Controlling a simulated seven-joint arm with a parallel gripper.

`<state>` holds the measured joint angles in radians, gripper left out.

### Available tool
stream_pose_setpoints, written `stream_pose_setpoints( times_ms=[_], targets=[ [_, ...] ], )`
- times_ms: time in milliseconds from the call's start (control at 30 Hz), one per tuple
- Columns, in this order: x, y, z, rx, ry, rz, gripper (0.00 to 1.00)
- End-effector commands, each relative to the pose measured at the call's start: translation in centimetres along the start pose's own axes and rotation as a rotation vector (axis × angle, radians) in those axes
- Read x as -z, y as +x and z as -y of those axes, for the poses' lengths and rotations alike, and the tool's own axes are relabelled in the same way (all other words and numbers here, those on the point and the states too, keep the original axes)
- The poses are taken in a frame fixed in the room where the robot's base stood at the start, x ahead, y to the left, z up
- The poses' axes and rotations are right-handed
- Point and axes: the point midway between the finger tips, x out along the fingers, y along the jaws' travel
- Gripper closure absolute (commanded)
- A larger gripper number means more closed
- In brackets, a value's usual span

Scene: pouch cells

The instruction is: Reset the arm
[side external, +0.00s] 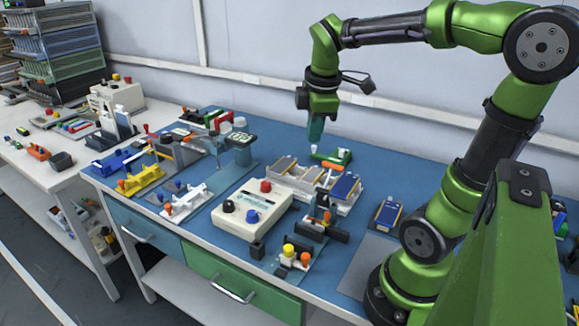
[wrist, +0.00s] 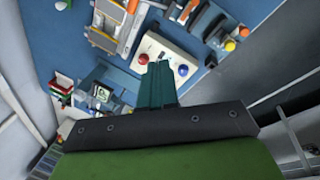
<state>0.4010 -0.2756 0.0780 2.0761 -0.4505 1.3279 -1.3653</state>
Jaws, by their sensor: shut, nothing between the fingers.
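My gripper (side external: 314,140) hangs from the green arm above the blue workbench, pointing down. Its teal fingers are together with nothing between them. In the wrist view the shut fingers (wrist: 158,68) point toward a white control box. In the side view the gripper is above and behind a white fixture (side external: 290,176) that holds blue pouch cells (side external: 345,186). Another pouch cell (side external: 388,213) lies on the bench to the right of the fixture, near the arm's base.
The white control box (side external: 240,222) has red, black and blue knobs. A small block with yellow and orange knobs (side external: 293,255) stands near the front edge. Clamps and a yellow fixture (side external: 140,180) crowd the left. The bench behind the fixture on the right (side external: 385,167) is clear.

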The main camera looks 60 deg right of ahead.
Motion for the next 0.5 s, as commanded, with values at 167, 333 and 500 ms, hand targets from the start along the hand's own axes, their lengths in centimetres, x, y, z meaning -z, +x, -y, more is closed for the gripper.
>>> stream_pose_setpoints(
  times_ms=[167,333,500],
  targets=[
    [2.0,0.1,3.0,-0.009,0.433,-0.145,1.00],
    [3.9,-0.2,6.4,0.058,0.839,-0.308,1.00],
    [5.3,-0.8,10.4,0.194,1.125,-0.455,1.00]
  ],
)
